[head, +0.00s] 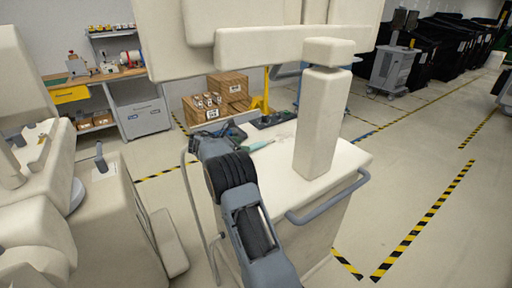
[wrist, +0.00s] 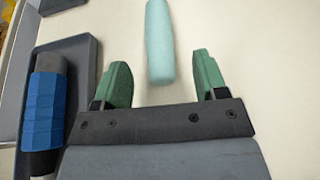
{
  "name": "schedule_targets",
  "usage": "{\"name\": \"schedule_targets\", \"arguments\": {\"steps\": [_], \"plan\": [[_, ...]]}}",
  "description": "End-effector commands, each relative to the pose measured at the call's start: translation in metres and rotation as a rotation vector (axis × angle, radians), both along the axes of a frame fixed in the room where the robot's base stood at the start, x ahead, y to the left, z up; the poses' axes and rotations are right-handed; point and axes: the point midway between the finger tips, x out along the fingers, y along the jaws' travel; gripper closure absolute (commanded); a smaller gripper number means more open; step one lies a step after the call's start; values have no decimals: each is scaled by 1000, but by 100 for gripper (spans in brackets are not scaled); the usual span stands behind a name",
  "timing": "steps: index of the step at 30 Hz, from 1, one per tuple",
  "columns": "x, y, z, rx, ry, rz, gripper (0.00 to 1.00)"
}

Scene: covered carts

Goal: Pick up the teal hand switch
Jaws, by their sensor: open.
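The teal hand switch (wrist: 160,45) is a smooth light-teal rod lying on the cream cart top. My gripper (wrist: 160,80) has two green fingers, open and empty, one to each side of the switch's line. In the head view the teal switch (head: 262,145) shows small on the cart top (head: 345,160), just beyond the end of my arm; the fingers are not clear there.
A blue-and-black handled tool (wrist: 44,100) lies in a dark grey tray (wrist: 90,62) left of my gripper. A cream post (head: 318,120) rises from the cart, right of the switch. Cardboard boxes (head: 229,87) stand behind the cart. Covered equipment (head: 110,220) stands at left.

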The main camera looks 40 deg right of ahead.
Motion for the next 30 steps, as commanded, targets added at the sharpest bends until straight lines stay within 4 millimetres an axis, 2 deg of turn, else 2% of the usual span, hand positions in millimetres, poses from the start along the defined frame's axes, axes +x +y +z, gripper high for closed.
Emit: {"name": "schedule_targets", "arguments": {"steps": [7, 15, 30], "plan": [[-2, -31, -12, -1, 1, -3, 34], [-2, -34, -14, 0, -1, 0, 34], [-2, -34, -14, 0, -1, 0, 82]]}}
